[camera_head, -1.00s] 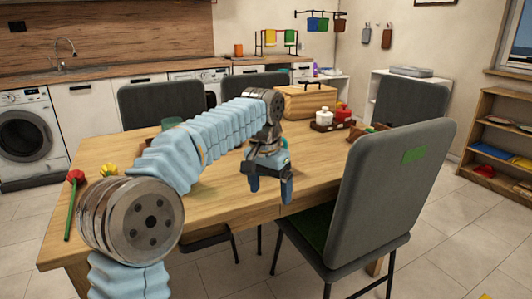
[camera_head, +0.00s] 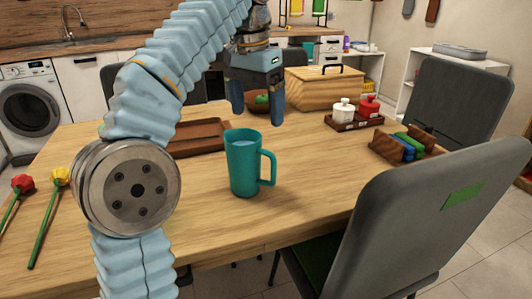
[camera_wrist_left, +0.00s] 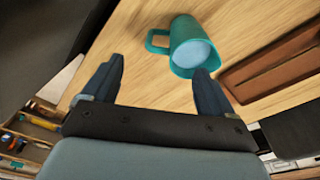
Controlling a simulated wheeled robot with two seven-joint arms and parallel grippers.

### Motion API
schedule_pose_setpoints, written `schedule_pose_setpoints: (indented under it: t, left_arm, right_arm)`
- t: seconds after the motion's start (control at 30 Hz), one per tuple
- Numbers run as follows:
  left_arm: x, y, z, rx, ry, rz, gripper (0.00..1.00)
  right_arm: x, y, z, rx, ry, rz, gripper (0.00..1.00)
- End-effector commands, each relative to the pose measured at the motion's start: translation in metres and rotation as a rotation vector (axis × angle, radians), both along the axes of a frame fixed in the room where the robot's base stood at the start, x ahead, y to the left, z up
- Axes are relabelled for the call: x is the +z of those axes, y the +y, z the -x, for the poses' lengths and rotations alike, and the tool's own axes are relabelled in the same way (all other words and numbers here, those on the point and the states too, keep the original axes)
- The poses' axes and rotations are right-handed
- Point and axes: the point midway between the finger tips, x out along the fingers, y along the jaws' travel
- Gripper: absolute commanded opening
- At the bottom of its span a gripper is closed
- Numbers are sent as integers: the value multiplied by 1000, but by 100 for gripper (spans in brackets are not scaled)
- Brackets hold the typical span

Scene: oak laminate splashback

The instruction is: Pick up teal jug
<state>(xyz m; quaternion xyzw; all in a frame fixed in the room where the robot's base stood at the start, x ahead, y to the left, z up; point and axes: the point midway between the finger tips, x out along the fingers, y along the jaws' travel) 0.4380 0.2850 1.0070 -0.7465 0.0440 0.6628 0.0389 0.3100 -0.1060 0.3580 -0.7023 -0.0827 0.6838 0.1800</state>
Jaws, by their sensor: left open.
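The teal jug (camera_head: 243,165) stands upright on the wooden table, its handle to the right in the head view, with something pale blue inside. My left gripper (camera_head: 258,112) is open and empty, pointing down above the table, higher than the jug in the picture and apart from it. In the left wrist view, the jug (camera_wrist_left: 187,47) lies beyond the fingertips of my left gripper (camera_wrist_left: 162,72), nearer the right finger, with its handle to the left. My right gripper is not in view.
A brown tray (camera_head: 212,135) lies behind the jug. A wooden box (camera_head: 322,92), a tray with white and red jars (camera_head: 354,123) and a brown rack (camera_head: 388,148) stand to the right. Two flowers lie at left. A grey chair (camera_head: 425,215) stands at the front right.

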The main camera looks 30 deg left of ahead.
Motion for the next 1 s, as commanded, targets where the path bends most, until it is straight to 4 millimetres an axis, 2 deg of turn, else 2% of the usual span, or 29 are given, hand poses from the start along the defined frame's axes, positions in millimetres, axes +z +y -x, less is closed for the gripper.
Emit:
schedule_pose_setpoints:
  t: [0.17,0.5,0.67,1.0]
  left_arm:
    - [-14,1,-1,1,4,0,87]
    - [-76,-1,-9,0,3,-1,87]
    - [-88,-1,-11,0,1,0,87]
    - [-133,-3,-22,-1,1,0,87]
  right_arm:
    - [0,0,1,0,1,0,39]
    - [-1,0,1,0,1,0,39]
    - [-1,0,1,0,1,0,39]
    - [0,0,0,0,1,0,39]
